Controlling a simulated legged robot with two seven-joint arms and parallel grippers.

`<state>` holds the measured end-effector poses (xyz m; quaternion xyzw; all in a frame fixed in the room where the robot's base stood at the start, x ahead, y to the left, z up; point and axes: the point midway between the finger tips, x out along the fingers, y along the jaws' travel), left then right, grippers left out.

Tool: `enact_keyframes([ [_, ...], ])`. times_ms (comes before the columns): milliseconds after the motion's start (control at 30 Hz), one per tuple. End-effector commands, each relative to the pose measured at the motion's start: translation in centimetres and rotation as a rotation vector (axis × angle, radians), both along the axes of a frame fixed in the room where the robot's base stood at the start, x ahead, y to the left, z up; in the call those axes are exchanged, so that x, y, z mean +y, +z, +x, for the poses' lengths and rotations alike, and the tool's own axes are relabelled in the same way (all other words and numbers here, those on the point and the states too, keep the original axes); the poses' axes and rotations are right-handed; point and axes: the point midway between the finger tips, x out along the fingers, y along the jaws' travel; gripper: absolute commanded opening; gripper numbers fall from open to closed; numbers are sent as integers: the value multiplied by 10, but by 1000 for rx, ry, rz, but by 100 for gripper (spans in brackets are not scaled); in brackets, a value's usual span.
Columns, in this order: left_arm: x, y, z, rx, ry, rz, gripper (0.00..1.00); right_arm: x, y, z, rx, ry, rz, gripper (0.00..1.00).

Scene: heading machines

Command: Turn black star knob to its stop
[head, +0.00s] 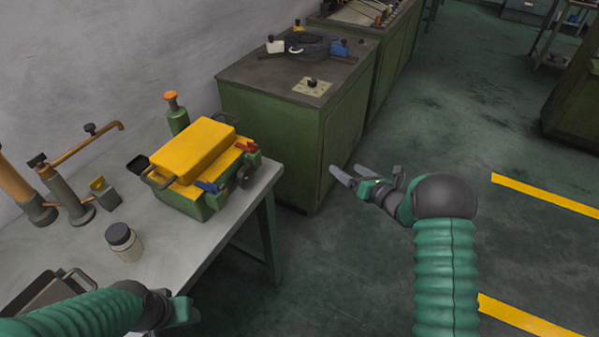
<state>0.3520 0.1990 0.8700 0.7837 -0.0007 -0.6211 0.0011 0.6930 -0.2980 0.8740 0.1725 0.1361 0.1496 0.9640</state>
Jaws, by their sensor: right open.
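A dark, round knob (246,177) sits on the right end of a small green and yellow machine (195,155) on the grey table. It looks like the black star knob, but its lobes are too small to make out. My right gripper (366,174) is open and empty over the floor, well to the right of the machine and apart from it. My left gripper (182,312) is low in the picture beside the table's front edge; its fingers do not show clearly.
The grey table (185,245) also holds a dark-lidded jar (124,241), a dark tray (45,296) and orange-topped tools. A green cabinet (270,140) with a small knob panel stands behind. Open floor with yellow lines lies to the right.

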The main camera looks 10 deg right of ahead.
Motion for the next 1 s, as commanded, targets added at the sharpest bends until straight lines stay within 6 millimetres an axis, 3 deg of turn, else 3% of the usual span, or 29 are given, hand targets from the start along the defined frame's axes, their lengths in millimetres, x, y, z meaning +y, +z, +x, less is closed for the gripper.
enact_keyframes([
  [133,0,-43,0,0,0,0,55,36,-7,-11,-51,92,2,86],
  [300,0,-110,-1,1,-1,0,55,117,1,-55,-170,315,2,86],
  [400,0,-131,-1,1,0,0,55,154,10,-84,-222,424,-1,86],
  [533,0,-138,0,1,0,0,55,177,19,-104,-254,494,-2,86],
  [733,0,-135,0,0,0,0,55,196,24,-92,-258,507,-1,86],
  [1000,0,-137,0,0,-1,0,55,247,23,-46,-259,505,0,86],
])
